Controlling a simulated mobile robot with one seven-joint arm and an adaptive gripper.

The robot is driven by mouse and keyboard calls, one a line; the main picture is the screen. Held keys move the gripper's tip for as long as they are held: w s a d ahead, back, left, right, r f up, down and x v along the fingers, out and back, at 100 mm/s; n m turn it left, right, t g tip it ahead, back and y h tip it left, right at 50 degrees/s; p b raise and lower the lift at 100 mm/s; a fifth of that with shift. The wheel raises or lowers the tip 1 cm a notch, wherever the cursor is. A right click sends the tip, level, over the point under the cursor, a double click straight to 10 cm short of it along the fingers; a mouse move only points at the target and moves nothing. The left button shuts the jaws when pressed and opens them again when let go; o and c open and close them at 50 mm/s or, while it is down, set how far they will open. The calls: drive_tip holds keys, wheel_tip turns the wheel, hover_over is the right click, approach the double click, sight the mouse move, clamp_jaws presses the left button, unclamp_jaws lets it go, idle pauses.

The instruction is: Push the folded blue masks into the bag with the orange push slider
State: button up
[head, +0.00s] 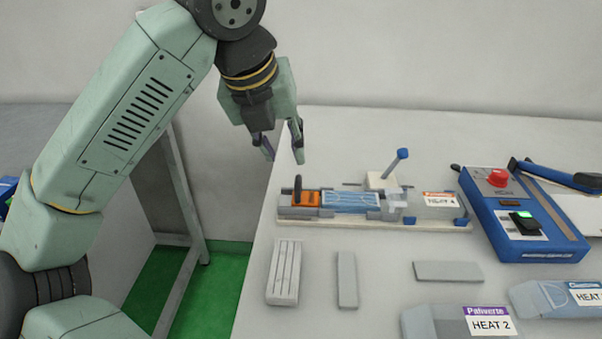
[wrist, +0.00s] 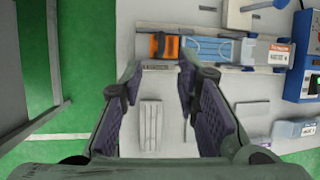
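The orange push slider (head: 306,198) with its dark upright handle (head: 298,184) sits at the left end of a grey channel on the fixture. The folded blue masks (head: 350,200) lie in the channel just right of the slider. A clear bag (head: 432,208) lies at the right end of the fixture, beside a clear guide piece; its exact opening is hard to make out. My gripper (head: 283,150) hangs above and left of the slider, open and empty. In the wrist view, the slider (wrist: 172,48) and masks (wrist: 210,50) show beyond my open fingers (wrist: 157,85).
A blue-handled lever (head: 401,157) stands upright behind the channel. A blue heat sealer (head: 525,222) with a red knob stands at the right. A grooved grey block (head: 284,272), flat grey bars and labelled boxes (head: 470,322) lie in front. The air around my gripper is clear.

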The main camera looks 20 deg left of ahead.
sight(297, 179)
drive_tip(key=p+x, duration=0.1)
drive_tip(key=x, duration=0.8)
drive_tip(key=shift+d+f, duration=0.1)
clamp_jaws()
idle(0.6)
